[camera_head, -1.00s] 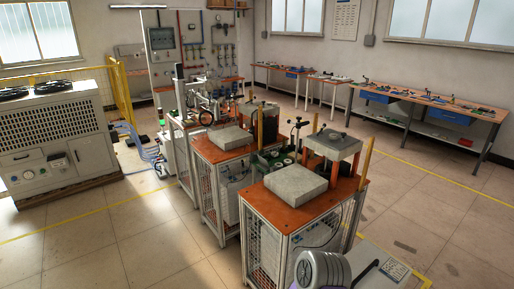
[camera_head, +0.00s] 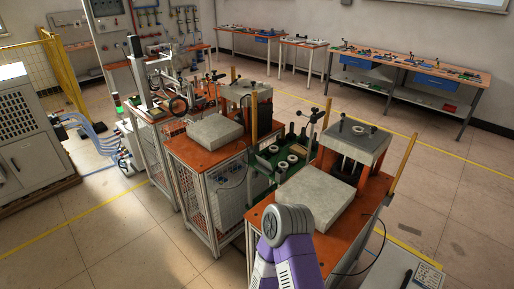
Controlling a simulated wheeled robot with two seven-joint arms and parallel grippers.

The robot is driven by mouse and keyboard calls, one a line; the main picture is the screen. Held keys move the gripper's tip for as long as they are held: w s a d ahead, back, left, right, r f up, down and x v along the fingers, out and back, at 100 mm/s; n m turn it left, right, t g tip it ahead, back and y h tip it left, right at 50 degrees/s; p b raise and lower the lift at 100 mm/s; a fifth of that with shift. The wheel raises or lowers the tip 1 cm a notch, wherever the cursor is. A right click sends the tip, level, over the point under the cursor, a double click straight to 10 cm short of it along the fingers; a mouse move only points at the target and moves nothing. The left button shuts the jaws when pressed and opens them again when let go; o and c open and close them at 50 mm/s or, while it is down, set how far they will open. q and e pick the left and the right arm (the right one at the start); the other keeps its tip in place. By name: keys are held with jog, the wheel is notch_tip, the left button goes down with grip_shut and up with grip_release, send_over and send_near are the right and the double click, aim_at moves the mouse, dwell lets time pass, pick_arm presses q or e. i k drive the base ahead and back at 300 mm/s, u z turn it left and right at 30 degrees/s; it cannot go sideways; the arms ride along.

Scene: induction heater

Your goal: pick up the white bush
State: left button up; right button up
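Several small pale, ring-like parts (camera_head: 282,166) sit on a green surface (camera_head: 262,162) between the two orange-topped stations. They are too small to tell which, if any, is the white bush. Neither of my grippers shows in the head view. Only a grey and purple link of one of my arms shows at the bottom centre, in front of the near station.
The near orange-topped station (camera_head: 345,222) carries a grey block (camera_head: 314,197) and a press-like fixture (camera_head: 355,137). A second station (camera_head: 200,155) with a grey block (camera_head: 214,131) stands behind it. Workbenches (camera_head: 405,70) line the back wall. Floor is clear at left front.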

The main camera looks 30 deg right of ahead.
aim_at(284, 165)
jog(key=i, duration=2.6)
jog(key=u, duration=5.65)
